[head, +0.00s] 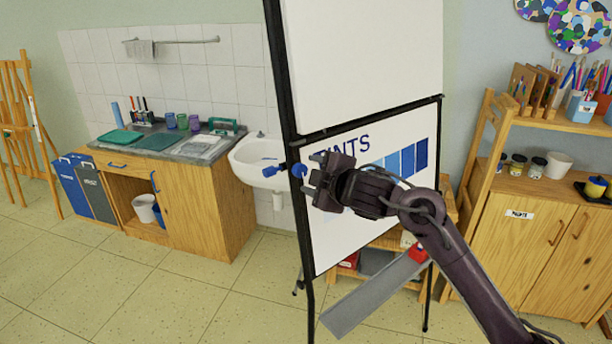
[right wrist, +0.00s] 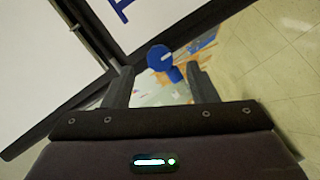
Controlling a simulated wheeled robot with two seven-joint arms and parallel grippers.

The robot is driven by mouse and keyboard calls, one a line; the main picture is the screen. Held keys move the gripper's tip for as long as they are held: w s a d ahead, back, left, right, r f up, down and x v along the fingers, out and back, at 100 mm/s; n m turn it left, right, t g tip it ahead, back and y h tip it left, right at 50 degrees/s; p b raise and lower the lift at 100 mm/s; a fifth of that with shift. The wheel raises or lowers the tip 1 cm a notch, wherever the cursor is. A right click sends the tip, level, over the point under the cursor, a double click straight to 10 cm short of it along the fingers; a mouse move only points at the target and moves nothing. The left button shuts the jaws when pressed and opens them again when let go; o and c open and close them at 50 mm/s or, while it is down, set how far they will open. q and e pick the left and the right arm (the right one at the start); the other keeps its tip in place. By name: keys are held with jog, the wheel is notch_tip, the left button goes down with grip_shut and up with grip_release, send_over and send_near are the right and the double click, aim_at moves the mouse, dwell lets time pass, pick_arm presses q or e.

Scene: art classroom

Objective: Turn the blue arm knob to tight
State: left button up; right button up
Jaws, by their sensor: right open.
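The blue arm knob (head: 299,171) is on the left upright of the black-framed board stand, at the height of the lower panel. A second blue piece (head: 270,171) sticks out to its left. My right gripper (head: 312,173) is open just to the right of the knob, its fingers pointing left toward it. In the right wrist view, the round blue knob (right wrist: 159,58) with a pale mark shows between the two open fingertips (right wrist: 158,72), a little beyond them. I cannot tell whether the fingers touch it. My left gripper is not in view.
The board stand (head: 289,100) carries a blank white upper panel (head: 365,60) and a lower poster (head: 340,235) with blue swatches. A sink (head: 258,160) and wooden counter (head: 205,205) stand behind left. A wooden shelf cabinet (head: 520,245) stands right. The floor at front left is clear.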

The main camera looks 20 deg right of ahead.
jog(key=v, duration=0.3)
jog(key=shift+s+r, duration=0.1)
jog(key=shift+s, duration=0.25)
